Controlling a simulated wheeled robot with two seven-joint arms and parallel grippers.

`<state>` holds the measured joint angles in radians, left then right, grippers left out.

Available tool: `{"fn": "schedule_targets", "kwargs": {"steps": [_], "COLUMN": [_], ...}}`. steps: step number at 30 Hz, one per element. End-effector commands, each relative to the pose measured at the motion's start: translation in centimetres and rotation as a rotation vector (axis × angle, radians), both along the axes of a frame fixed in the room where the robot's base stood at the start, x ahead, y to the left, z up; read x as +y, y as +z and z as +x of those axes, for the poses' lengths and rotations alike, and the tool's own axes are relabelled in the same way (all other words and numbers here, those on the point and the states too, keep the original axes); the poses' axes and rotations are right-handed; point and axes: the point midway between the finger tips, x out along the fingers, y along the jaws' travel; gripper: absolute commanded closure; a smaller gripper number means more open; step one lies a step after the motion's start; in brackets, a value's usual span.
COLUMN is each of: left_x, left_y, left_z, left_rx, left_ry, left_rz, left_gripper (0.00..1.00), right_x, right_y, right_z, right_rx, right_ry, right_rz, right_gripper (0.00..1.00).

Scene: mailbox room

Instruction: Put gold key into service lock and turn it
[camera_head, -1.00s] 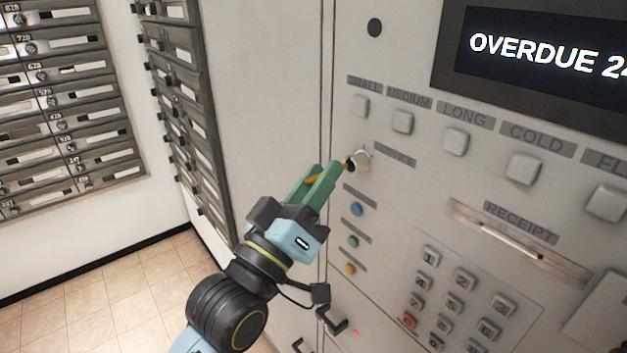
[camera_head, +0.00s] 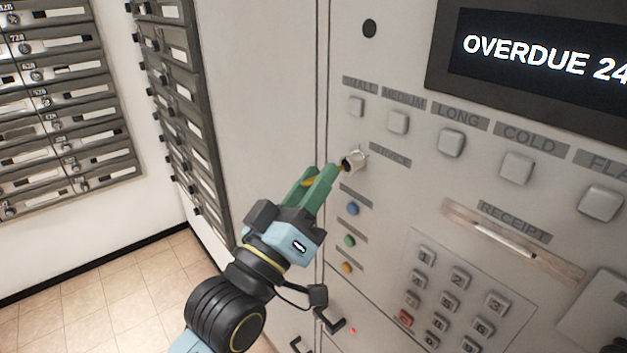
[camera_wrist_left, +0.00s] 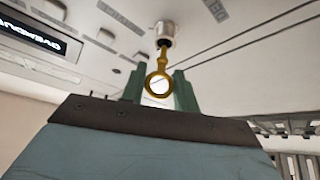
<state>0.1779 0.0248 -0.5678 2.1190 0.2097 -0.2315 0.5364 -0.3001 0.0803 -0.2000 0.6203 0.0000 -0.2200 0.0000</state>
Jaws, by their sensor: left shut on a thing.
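The gold key (camera_wrist_left: 160,68) is between the green fingers of my left gripper (camera_head: 322,178), which is shut on it. In the left wrist view the key's ring is between the fingertips (camera_wrist_left: 159,88) and its shaft points at the silver service lock (camera_wrist_left: 166,30). The key's tip meets the lock's dark opening; how deep it sits I cannot tell. In the head view the lock (camera_head: 357,159) is a round silver cylinder left of the SERVICE label (camera_head: 390,154). The fingers hide most of the key there. My right gripper is not in view.
Square buttons (camera_head: 451,142) run above the lock, and small coloured buttons (camera_head: 352,209) sit below it. A keypad (camera_head: 450,298), a receipt slot (camera_head: 512,243) and an OVERDUE display (camera_head: 540,55) are to the right. Mailboxes (camera_head: 60,100) stand at the left.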

Motion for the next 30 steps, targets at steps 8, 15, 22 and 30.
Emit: {"fn": "schedule_targets", "kwargs": {"steps": [8, 15, 22, 30], "left_x": [0.01, 0.00, 0.00, 0.00], "left_y": [0.05, 0.15, 0.07, 0.07], "left_z": [0.00, 0.01, -0.01, -0.01], "left_rx": [0.000, 0.000, -0.001, 0.000], "left_ry": [0.000, 0.000, 0.000, 0.000], "left_rz": [0.000, 0.001, 0.001, 0.000], "left_gripper": [1.00, 1.00, 1.00, 1.00], "right_x": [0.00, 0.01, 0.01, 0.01], "right_y": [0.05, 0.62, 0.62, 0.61], "right_z": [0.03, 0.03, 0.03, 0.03], "right_rx": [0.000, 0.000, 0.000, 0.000], "right_ry": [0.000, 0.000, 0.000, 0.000], "right_rz": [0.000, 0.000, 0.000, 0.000], "right_gripper": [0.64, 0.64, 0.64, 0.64]}}
